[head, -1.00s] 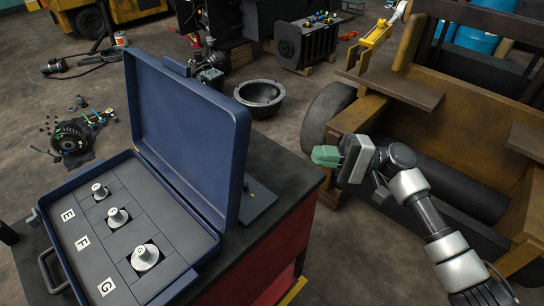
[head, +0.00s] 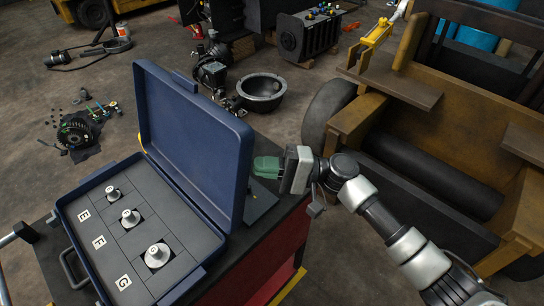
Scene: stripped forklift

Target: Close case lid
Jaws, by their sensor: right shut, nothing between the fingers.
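The blue case stands open on a dark-topped red cart, its lid (head: 191,140) tilted up past upright along the right side of its base (head: 84,244). Three pale round knobbed pieces sit in the grey insert beside labels E, F and G. My right gripper (head: 266,167), with green fingers, is shut and empty. It is just right of the lid, near its outer face; I cannot tell whether it touches.
A forklift body (head: 450,140) with a wheel stands at the right. A dark bowl (head: 262,92), an engine part and a gear assembly (head: 78,132) lie on the floor behind.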

